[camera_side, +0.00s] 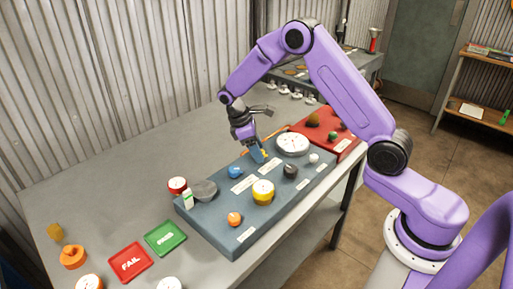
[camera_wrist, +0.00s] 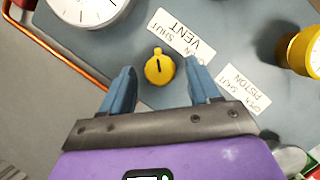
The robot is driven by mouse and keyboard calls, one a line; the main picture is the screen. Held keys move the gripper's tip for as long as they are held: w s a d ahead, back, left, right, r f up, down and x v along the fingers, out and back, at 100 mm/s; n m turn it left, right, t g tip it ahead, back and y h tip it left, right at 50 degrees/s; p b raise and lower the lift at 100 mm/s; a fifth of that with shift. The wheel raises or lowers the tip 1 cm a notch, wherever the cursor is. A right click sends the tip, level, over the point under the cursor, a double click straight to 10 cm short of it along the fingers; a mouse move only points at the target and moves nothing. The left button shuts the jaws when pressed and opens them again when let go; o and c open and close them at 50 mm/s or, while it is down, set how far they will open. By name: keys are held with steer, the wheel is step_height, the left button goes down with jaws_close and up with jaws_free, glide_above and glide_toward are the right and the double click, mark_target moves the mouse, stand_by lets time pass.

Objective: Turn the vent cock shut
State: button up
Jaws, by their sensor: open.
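The yellow vent cock (camera_wrist: 159,69) is a small round knob with a short pointer tab on the blue-grey panel. Its tab points toward the top of the wrist view, near the VENT label (camera_wrist: 180,37) with its SHUT marking. In the side view only a bit of the cock (camera_side: 264,153) shows beside the fingers. My gripper (camera_wrist: 160,82) is open, with one blue finger on each side of the cock. I cannot tell whether the fingers touch it. In the side view my gripper (camera_side: 258,156) points down at the panel.
The panel (camera_side: 215,228) also carries a large white gauge (camera_side: 292,143), a yellow gauge (camera_side: 263,191), a blue knob (camera_side: 235,172), a black knob (camera_side: 290,171) and an orange knob (camera_side: 234,218). A copper pipe (camera_wrist: 62,47) runs beside it. A red FAIL tray (camera_side: 131,263) and green tray (camera_side: 166,238) lie left.

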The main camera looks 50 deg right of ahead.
steer(key=v, duration=1.7)
steer(key=shift+r, duration=0.15)
steer(key=shift+w+a, duration=0.1)
steer(key=shift+a, duration=0.05)
steer(key=s+a+n+t+y, duration=0.1)
steer(key=s+a, duration=0.3)
steer(key=s, duration=0.5)
steer(key=s+a+n+t, duration=0.1)
steer(key=s+a, duration=0.3)
steer(key=s, duration=0.5)
steer(key=s+d+f+y, duration=0.1)
steer(key=s+d, duration=0.1)
steer(key=s, duration=0.8)
steer(key=s+d+f+n+t+y, duration=0.1)
steer(key=s+d+f, duration=0.1)
steer(key=s, duration=0.8)
steer(key=shift+d+f+y, duration=0.3)
steer(key=shift+d+f, duration=0.05)
steer(key=shift+d, duration=0.25)
